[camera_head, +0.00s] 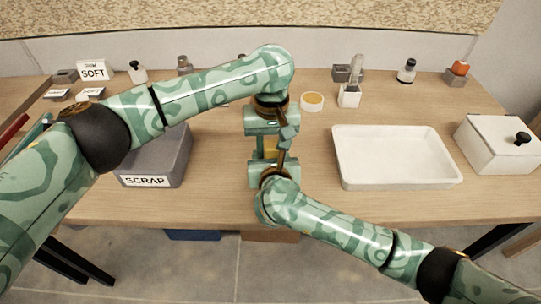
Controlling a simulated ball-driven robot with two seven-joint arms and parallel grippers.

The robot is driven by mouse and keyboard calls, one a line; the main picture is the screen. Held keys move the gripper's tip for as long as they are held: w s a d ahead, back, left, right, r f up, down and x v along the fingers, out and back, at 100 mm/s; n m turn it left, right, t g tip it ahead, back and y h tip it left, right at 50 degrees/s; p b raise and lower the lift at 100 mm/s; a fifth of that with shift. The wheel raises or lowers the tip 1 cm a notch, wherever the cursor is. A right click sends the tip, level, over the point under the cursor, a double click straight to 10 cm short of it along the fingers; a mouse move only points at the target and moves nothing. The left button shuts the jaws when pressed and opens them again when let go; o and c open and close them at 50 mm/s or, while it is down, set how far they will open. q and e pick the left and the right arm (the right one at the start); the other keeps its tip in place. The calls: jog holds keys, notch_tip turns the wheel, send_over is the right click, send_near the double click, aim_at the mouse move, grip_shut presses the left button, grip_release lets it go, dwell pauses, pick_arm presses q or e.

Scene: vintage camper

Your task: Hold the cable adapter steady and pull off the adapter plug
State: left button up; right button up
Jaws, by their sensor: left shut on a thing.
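My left gripper (286,138) comes down from the far side over the middle of the table. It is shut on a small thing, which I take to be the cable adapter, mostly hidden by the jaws. My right gripper (268,160) reaches in from the near side, just below the left one. The two grippers are close together, and I cannot tell whether the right jaws are open or shut. A small yellowish patch (270,147) shows between them, too small to tell whether it is adapter or plug. I cannot make out the plug separately.
A grey SCRAP bin (158,181) stands left, partly under my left arm. A white tray (393,183) lies right, with a lidded white box (497,145) beyond it. Some bare table lies between grippers and tray.

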aim_at(271, 144)
pick_arm(q)
jog(key=shift+r, duration=0.1)
jog(key=shift+r, duration=1.45)
jog(key=shift+r, duration=1.95)
pick_arm(e)
jog(key=o, duration=1.2)
